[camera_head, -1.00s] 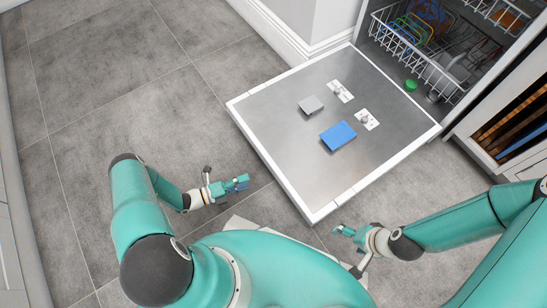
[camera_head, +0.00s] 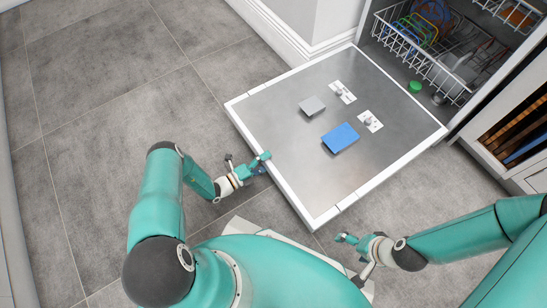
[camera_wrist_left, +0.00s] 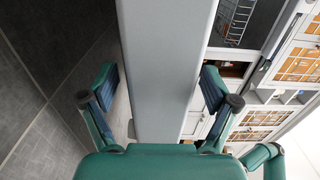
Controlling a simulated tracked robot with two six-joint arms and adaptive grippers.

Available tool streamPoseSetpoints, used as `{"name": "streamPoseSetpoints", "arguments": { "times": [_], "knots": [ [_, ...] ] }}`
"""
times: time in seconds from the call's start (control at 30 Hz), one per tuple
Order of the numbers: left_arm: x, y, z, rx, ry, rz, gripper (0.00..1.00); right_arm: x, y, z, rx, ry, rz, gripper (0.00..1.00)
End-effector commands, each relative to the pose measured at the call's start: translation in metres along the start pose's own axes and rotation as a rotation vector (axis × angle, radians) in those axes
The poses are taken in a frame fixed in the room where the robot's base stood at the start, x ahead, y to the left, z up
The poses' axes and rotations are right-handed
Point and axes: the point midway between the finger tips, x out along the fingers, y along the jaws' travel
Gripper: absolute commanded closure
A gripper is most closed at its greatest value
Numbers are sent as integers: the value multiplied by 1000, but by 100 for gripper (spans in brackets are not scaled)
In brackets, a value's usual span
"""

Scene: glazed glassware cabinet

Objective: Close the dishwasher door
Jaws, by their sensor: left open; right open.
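The dishwasher door (camera_head: 285,150) is folded down, its steel inner face up with a white rim. My left gripper (camera_head: 263,165) is at the door's left edge in the head view. In the left wrist view the edge of the door (camera_wrist_left: 165,70) runs between the two open fingers of my left gripper (camera_wrist_left: 162,95), with a gap visible on each side. My right gripper (camera_head: 345,244) is open and empty, in front of the door's near corner and apart from it. The dishwasher interior (camera_head: 415,85) is open at the upper right.
A blue block (camera_head: 340,138) and a small grey block (camera_head: 312,106) are on the door's inner face. A white wire rack (camera_head: 425,60) with dishes is inside the dishwasher. A cabinet (camera_head: 515,125) stands at the right. Grey tiled floor (camera_head: 90,110) is clear at the left.

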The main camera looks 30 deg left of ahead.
Motion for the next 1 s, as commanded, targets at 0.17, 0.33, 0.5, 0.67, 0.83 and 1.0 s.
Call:
{"name": "streamPoseSetpoints", "arguments": {
  "times": [0.17, 0.33, 0.5, 0.67, 0.83, 1.0],
  "knots": [
    [23, 1, -1, 0, 2, 0, 12, 6, 2, 0, 0, 0, 0, 12],
    [31, 0, 0, -1, -1, 0, 12, 6, 2, 0, 0, 0, 0, 12],
    [31, 0, 0, -1, -1, 0, 12, 6, 2, 0, 0, 0, 0, 12],
    [31, 0, 0, -1, -1, 0, 26, 6, 2, 0, 0, 0, 0, 12],
    [30, 0, 0, -1, -1, 1, 54, 6, 2, 0, 0, 0, 0, 12],
    [30, 1, 0, -1, -2, 3, 82, 6, 2, 0, 0, 0, 0, 12]
  ]
}}
